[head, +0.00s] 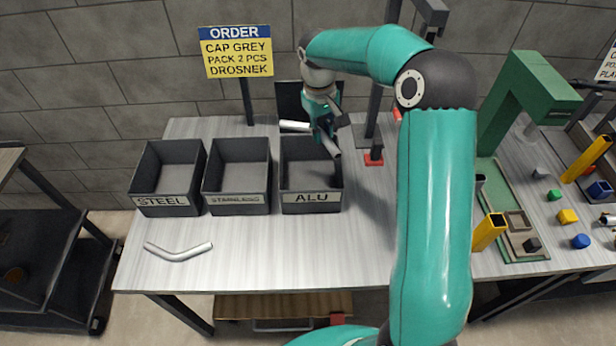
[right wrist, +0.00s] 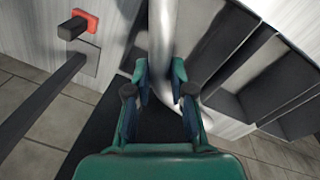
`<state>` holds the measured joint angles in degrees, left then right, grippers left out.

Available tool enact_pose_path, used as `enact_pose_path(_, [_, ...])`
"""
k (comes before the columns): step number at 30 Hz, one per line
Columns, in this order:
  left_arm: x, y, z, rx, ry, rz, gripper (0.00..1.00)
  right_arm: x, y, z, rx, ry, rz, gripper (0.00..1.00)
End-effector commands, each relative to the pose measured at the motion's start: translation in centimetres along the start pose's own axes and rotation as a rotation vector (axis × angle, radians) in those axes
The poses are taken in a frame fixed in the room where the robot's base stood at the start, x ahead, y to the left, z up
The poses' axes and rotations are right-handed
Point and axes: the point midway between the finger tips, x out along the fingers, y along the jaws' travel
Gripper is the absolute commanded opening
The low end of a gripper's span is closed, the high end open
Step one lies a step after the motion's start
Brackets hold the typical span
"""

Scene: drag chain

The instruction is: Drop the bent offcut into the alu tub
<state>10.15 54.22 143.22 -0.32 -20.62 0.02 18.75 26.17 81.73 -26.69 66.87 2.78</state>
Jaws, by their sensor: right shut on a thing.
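My right gripper (head: 322,122) is shut on a silver bent tube (head: 330,148), the bent offcut. It holds the tube over the back right part of the ALU tub (head: 312,203), a dark open box. One end of the tube points toward the viewer over the tub's right side; the other shows left of the gripper, behind the tub's back rim. In the right wrist view the tube (right wrist: 163,35) runs between the fingers (right wrist: 160,80). A second bent silver tube (head: 180,252) lies on the table at the front left. My left gripper is not in view.
The STEEL tub (head: 162,207) and a middle tub (head: 238,204) stand left of the ALU tub. A red-based stand (head: 374,158) is close on its right. A green press (head: 510,95) and coloured blocks are farther right. The table front is mostly clear.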

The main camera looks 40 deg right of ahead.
Motion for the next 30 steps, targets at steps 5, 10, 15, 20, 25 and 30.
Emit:
enact_pose_path(5, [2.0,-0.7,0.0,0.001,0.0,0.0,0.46,2.6,0.5,0.5,0.014,-0.001,0.0,0.0])
enact_pose_path(10, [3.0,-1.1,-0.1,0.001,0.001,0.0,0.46,4.1,0.5,0.6,0.017,-0.002,0.0,0.0])
enact_pose_path(15, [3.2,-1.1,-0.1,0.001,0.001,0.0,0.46,4.4,0.5,0.6,0.018,-0.001,0.0,0.0])
enact_pose_path(20, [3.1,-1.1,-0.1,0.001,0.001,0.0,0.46,4.4,0.5,0.6,0.018,-0.002,0.0,0.0])
enact_pose_path(25, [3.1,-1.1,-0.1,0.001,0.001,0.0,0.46,4.4,0.5,0.6,0.018,-0.002,0.0,0.42])
enact_pose_path(30, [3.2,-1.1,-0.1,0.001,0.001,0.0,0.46,4.4,0.5,0.6,0.018,-0.002,0.0,0.51])
